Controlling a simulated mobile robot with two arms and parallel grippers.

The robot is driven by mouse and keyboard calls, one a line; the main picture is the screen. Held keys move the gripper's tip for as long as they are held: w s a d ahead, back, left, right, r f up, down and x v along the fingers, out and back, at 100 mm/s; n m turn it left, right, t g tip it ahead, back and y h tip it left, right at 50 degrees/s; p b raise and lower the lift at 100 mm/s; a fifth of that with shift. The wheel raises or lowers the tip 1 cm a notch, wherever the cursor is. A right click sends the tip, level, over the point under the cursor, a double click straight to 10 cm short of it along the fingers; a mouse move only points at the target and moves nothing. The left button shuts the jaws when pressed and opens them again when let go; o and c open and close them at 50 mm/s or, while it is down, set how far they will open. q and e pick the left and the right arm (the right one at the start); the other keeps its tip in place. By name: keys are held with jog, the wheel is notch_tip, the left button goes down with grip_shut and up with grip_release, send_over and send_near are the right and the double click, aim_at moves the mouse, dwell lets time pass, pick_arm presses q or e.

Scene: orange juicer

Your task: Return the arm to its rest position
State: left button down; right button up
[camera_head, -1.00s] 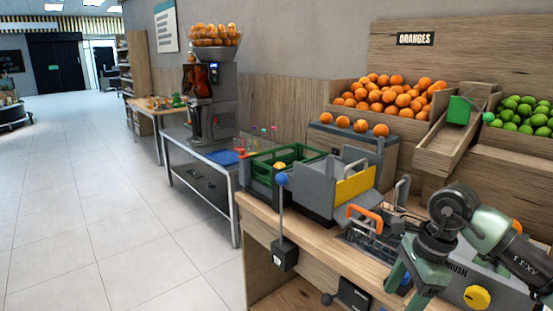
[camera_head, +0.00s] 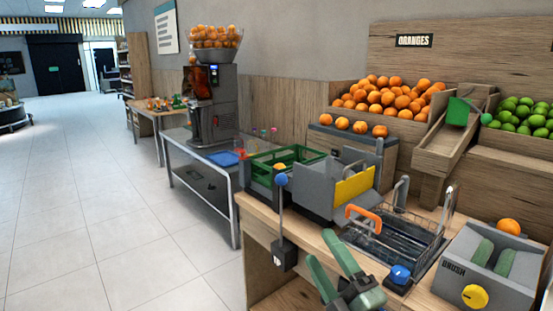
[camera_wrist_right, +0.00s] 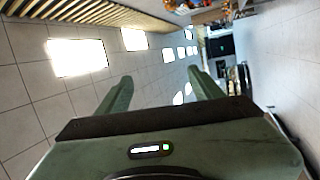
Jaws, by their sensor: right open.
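My right gripper (camera_head: 335,268) is at the bottom of the head view, in front of the wooden counter's front edge. Its two green fingers are apart, with nothing between them. In the right wrist view the open fingers (camera_wrist_right: 158,90) frame only floor tiles and bright patches. The rest of my right arm is mostly out of the head view. My left gripper does not show.
The wooden counter (camera_head: 262,212) bears a green crate (camera_head: 262,178), a wire basket (camera_head: 430,238) with an orange handle, and a grey brush box (camera_head: 500,287) with an orange (camera_head: 508,226) on it. A juicer (camera_head: 212,105) stands behind. The floor (camera_head: 90,220) at left is clear.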

jog(key=s+d+f+m+g+h, duration=0.25)
jog(key=d+f+m, duration=0.2)
jog(key=f, duration=0.25)
jog(key=s+d+f+m+g+h, duration=0.25)
jog(key=f+m+h, duration=0.2)
jog(key=f, duration=0.25)
jog(key=s+d+f+m+g+h, duration=0.2)
jog(key=s+d+f+m+h, duration=0.15)
jog(key=f+m, duration=0.35)
jog(key=s+d+f+m+g+y, duration=0.1)
jog(key=s+f+m+g, duration=0.1)
jog(key=s+f+g, duration=0.5)
jog(key=s+f+m+g, duration=0.15)
jog(key=s+f, duration=0.25)
jog(key=s, duration=0.8)
notch_tip(320, 180, down, 28)
jog(key=s+r+g, duration=0.1)
jog(key=s+g, duration=0.1)
jog(key=s, duration=0.1)
jog(key=s+d+f+g+p, duration=0.1)
jog(key=s+d+f, duration=0.2)
jog(key=s+f, duration=1.1)
jog(key=shift+s+f, duration=0.4)
jog(key=shift+s, duration=0.55)
